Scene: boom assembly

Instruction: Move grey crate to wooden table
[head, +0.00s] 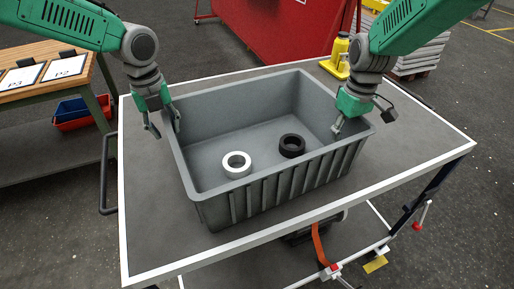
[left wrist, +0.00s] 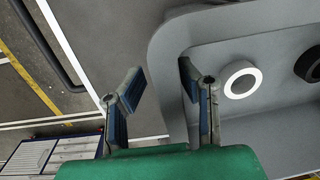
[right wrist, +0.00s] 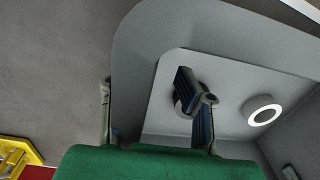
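The grey crate (head: 285,185) stands on a grey cart top with white edges. A white ring (head: 236,165) and a black ring (head: 292,146) lie on its floor. The wooden table (head: 42,52) is at the left of the head view, apart from the cart. My left gripper (head: 166,130) is open at the crate's left wall, one finger outside and one inside; the left wrist view (left wrist: 160,85) shows the rim between them. My right gripper (head: 358,122) is open at the right wall, one finger inside; its other finger is partly hidden in the right wrist view (right wrist: 145,82).
The cart top (head: 150,235) has free room around the crate. Sheets marked P2 (head: 64,68) and P3 (head: 20,77) lie on the wooden table. A yellow bottle jack (head: 338,57) stands at the cart's back edge. A dark handle (head: 105,180) sticks out at the cart's left.

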